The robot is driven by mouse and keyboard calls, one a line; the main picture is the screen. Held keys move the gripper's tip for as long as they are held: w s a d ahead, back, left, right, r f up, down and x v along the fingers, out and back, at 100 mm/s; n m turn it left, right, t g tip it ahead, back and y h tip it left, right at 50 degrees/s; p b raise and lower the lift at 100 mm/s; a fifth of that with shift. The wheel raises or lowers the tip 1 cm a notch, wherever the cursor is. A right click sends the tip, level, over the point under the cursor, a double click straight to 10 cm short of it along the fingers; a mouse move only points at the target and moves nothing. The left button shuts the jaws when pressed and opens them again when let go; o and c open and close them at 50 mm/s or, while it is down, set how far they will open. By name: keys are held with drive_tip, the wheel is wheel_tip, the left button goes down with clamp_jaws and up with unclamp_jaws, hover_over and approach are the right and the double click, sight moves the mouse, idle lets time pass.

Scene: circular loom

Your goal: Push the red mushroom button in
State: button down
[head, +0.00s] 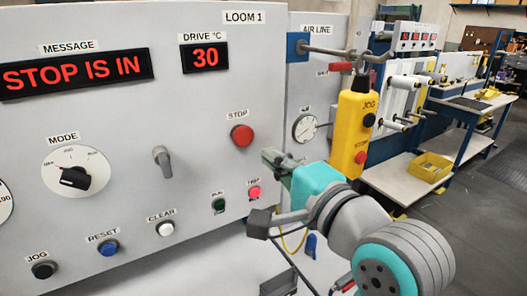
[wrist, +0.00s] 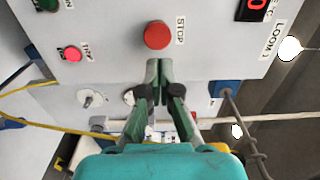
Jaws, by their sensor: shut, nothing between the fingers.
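The red mushroom button (head: 242,135) sits under a STOP label on the grey loom panel, right of the panel's middle in the head view. In the wrist view the button (wrist: 157,35) shows as a round red cap just beyond my fingertips. My gripper (head: 268,156) is shut and empty. It is in front of the panel, a little below and right of the button in the head view. In the wrist view its green fingertips (wrist: 159,66) point toward the button, with a small gap in the picture. I cannot tell the exact distance. The message display (head: 75,73) reads STOP IS IN.
A lit pink TRIP lamp (head: 254,193) and a dark green lamp (head: 218,205) are below the button. A yellow pendant (head: 354,135) hangs from a hook right of my gripper. A mode knob (head: 75,177), a lever (head: 162,161) and several push buttons are further left.

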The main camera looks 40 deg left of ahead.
drive_tip(key=shift+v, duration=2.75)
